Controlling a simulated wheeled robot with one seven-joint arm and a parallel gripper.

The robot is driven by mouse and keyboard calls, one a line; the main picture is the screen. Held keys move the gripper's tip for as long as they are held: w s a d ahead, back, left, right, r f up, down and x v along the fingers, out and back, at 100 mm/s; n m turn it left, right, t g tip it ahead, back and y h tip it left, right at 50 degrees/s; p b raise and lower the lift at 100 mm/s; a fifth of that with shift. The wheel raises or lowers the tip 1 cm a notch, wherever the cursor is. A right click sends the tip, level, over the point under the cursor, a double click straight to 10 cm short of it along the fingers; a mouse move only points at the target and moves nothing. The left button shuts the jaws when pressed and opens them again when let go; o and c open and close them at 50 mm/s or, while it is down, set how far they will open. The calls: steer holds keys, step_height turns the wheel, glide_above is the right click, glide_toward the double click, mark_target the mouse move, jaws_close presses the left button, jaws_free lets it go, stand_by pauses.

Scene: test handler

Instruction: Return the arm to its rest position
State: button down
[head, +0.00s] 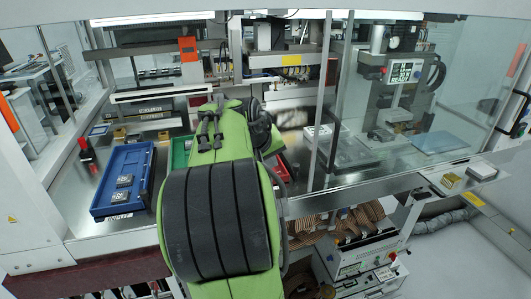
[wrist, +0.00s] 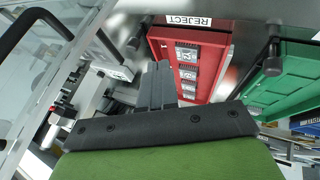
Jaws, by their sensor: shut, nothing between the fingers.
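My arm (head: 215,215), green with black bands, fills the middle of the head view and reaches into the machine. My gripper (wrist: 158,75) shows in the wrist view with its two grey fingers together and nothing between them. It appears beside the red tray (wrist: 222,65) labelled REJECT, which holds several chips; I cannot tell its height above it. In the head view the fingertips are hidden or cannot be made out against my arm.
A blue tray (head: 147,172) labelled INPUT holds two chips, left of my arm. A green tray (wrist: 285,90) lies right of the red one in the wrist view. Clear panels with a post (head: 327,100) stand right of my arm. A red-and-black part (head: 86,150) stands at left.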

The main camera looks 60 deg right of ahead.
steer(key=v, duration=0.3)
steer(key=shift+w+a, duration=0.1)
steer(key=shift+a, duration=0.1)
stand_by(0.3)
